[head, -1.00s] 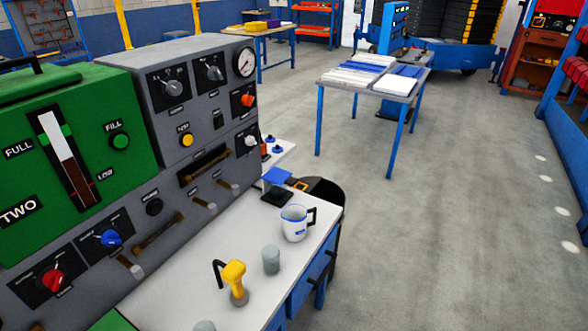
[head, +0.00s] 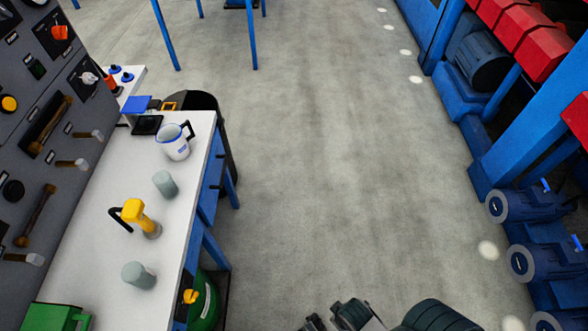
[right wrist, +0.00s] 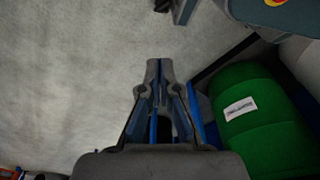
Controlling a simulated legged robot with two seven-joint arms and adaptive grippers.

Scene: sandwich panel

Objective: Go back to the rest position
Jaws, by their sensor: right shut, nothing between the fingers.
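My right gripper (right wrist: 153,70) points forward in the right wrist view, its two fingers together at the tips with nothing between them. In the head view, part of my right arm and gripper (head: 335,318) shows at the bottom edge, over the open floor to the right of the white workbench (head: 88,235). It is apart from the bench and touches nothing that I can see. My left gripper is in neither view.
Blue racking with motors (head: 530,204) lines the right. The middle floor is clear.

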